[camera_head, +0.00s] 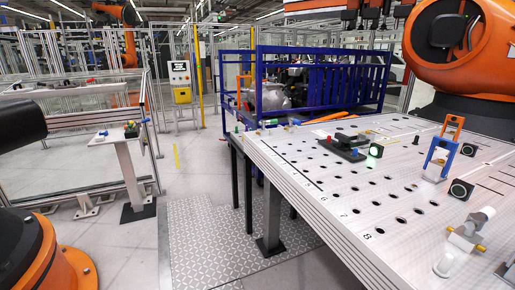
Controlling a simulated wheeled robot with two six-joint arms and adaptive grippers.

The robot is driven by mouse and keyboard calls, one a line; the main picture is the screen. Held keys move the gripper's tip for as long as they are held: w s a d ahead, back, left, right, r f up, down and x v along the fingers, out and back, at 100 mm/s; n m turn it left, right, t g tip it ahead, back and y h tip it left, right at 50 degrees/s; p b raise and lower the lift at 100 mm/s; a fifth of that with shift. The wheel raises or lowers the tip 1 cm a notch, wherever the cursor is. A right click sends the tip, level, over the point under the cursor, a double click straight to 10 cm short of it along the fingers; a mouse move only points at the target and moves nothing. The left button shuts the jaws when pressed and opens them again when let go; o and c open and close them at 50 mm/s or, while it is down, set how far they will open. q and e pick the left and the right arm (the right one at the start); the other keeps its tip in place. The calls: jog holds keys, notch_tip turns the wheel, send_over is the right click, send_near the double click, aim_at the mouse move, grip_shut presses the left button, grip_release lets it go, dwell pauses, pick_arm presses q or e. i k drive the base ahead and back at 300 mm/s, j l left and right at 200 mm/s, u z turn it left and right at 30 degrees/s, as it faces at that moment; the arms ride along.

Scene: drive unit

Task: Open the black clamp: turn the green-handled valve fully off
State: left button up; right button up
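A black clamp-like fixture (345,147) sits on the perforated metal table (330,205), toward its far side. I cannot tell whether it is open or closed. A black block with a lit green face (375,150) stands just right of it. No green-handled valve can be clearly made out. Small black, red and blue parts with a tiny green spot (131,127) lie on a stand at the left, too small to identify. Neither of my grippers is in view.
A white fitting with a yellow pin (467,234) and a blue-orange bracket (442,150) stand on the table's right. A large orange robot arm (455,45) overhangs the back right. A blue cage (318,78) stands behind. Floor (190,165) left of the table is open.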

aim_at(263, 123)
jog(key=i+j+z, duration=0.35)
jog(key=i+j, duration=0.15)
jog(key=i+u, duration=0.3)
jog(key=i, duration=0.2)
